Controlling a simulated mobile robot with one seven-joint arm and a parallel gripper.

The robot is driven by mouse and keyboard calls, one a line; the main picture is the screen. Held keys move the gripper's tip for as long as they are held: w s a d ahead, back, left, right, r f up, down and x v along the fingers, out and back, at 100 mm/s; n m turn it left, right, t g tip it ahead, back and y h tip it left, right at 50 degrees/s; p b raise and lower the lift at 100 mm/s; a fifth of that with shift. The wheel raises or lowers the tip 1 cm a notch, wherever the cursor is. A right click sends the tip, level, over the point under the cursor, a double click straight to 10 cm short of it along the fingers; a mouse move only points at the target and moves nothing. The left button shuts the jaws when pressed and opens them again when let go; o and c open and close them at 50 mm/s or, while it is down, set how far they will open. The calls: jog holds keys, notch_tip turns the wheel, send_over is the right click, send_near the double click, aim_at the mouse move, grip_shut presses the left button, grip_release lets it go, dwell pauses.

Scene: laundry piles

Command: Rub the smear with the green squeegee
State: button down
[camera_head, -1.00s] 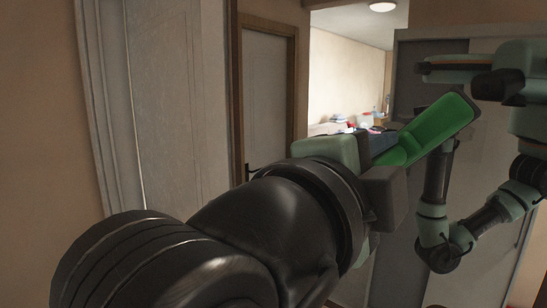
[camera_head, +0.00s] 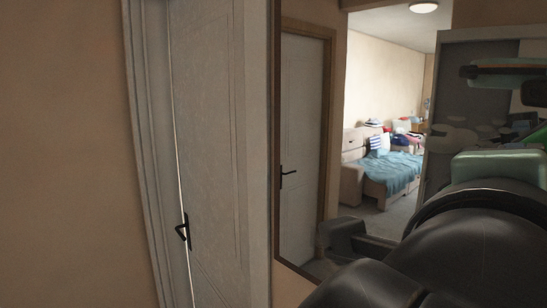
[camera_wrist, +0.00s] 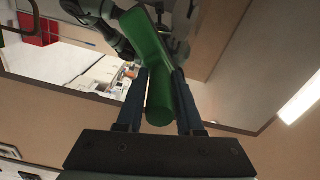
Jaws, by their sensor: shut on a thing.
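The green squeegee (camera_wrist: 160,104) is in my gripper (camera_wrist: 160,76), which is shut on its handle with one dark finger on each side. In the wrist view it points away, towards the mirror. Pale, cloudy blotches (camera_head: 453,138) on the mirror look like the smear, left of that green. A pale patch (camera_wrist: 180,42) also shows beyond the squeegee in the wrist view. Contact cannot be seen.
A large wood-framed mirror (camera_head: 276,150) fills the right side, reflecting a door, a sofa with a blue blanket and clothes, and parts of my body. A grey door (camera_head: 215,190) with a dark handle stands left of it. A bare wall is further left.

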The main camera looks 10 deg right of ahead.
jog(key=shift+s+d, duration=0.4)
jog(key=shift+s, duration=0.15)
jog(key=shift+w, duration=0.1)
jog(key=shift+w+a+b, duration=0.85)
jog(key=shift+w+a, duration=2.6)
jog(key=shift+w, duration=0.9)
jog(key=shift+s+d+r+b, duration=0.1)
jog(key=shift+s+d+b, duration=0.05)
jog(key=shift+s+d, duration=1.2)
jog(key=shift+s+d+r+b, duration=0.1)
jog(key=shift+s+d+b, duration=0.1)
jog(key=shift+s+d, duration=1.1)
jog(key=shift+s+d+r+b, duration=0.15)
jog(key=shift+s+d, duration=0.65)
jog(key=shift+s, duration=1)
jog(key=shift+w, duration=0.1)
